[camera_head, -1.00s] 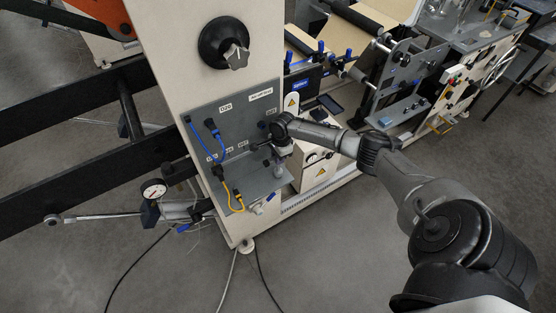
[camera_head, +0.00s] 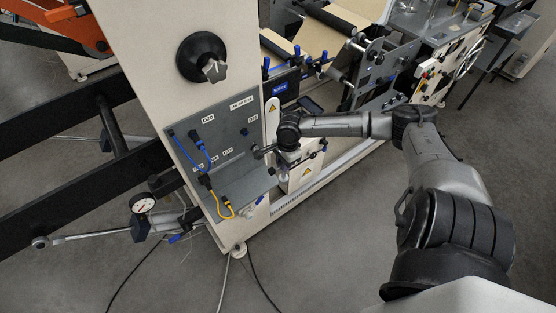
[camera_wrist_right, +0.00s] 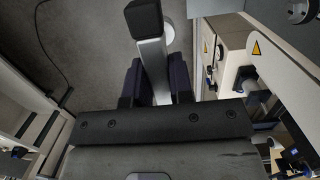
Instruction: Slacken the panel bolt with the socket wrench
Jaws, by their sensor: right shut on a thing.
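My right gripper (camera_head: 284,157) is at the right edge of the grey control panel (camera_head: 232,133) in the head view. In the right wrist view, the dark fingers of the right gripper (camera_wrist_right: 152,88) are shut on a grey bar with a black block at its far end, which I take to be the socket wrench (camera_wrist_right: 152,58). In the head view, a short piece of the wrench (camera_head: 264,152) points left from the gripper towards the panel. I cannot make out the panel bolt or whether the wrench touches it. My left gripper is not in view.
Blue and yellow cables (camera_head: 205,170) loop across the panel, left of my gripper. A large black knob (camera_head: 203,58) sits above it. A dial gauge (camera_head: 142,203) is at the lower left. Cables lie on the floor.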

